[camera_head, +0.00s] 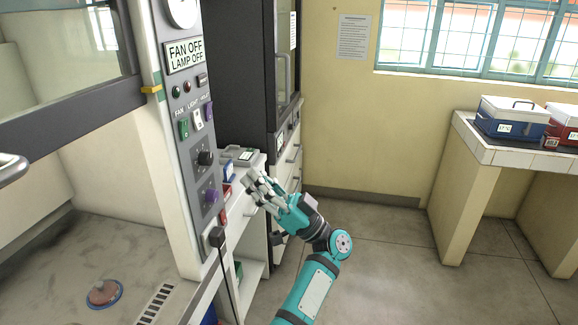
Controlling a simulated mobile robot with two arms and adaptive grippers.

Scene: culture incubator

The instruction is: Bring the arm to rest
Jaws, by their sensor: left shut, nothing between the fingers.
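My left arm (308,292), teal with dark joints, comes up from the bottom middle of the head view and bends at the wrist toward the left. My left gripper (256,187) is shut and empty. Its grey fingers point up and left, in front of the white drawer unit in the picture. I cannot tell whether they touch anything there. My right gripper is not in view.
A cabinet with a control panel (187,110) and a raised sash stands at left; a petri dish (104,293) lies on its worktop. A dark incubator (236,75) stands behind. Cool boxes (512,118) sit on the tiled bench at right. The floor (395,275) between is clear.

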